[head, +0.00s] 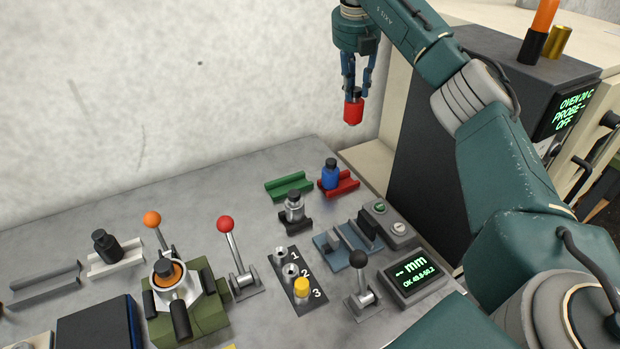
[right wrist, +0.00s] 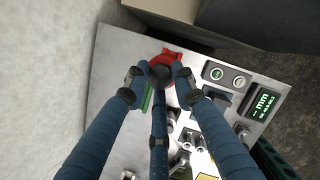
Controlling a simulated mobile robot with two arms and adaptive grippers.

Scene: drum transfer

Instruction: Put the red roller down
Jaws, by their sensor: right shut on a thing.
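The red roller (head: 353,111) has a dark top end and hangs upright in the air near the back wall. My right gripper (head: 355,88) is shut on its top end, fingers pointing down. In the right wrist view the roller (right wrist: 158,62) shows between the fingertips, partly hidden by them. Below it on the bench, a green cradle (head: 289,187) is empty. A red cradle (head: 348,187) beside it holds a blue roller (head: 330,176). My left gripper is not in view.
A grey roller (head: 294,208) stands in a dark cradle in front of the green one. A blue-grey gauge fixture (head: 342,242), levers with red (head: 225,224) and black knobs, and a display (head: 413,275) stand nearby. A dark oven (head: 440,130) rises at the right.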

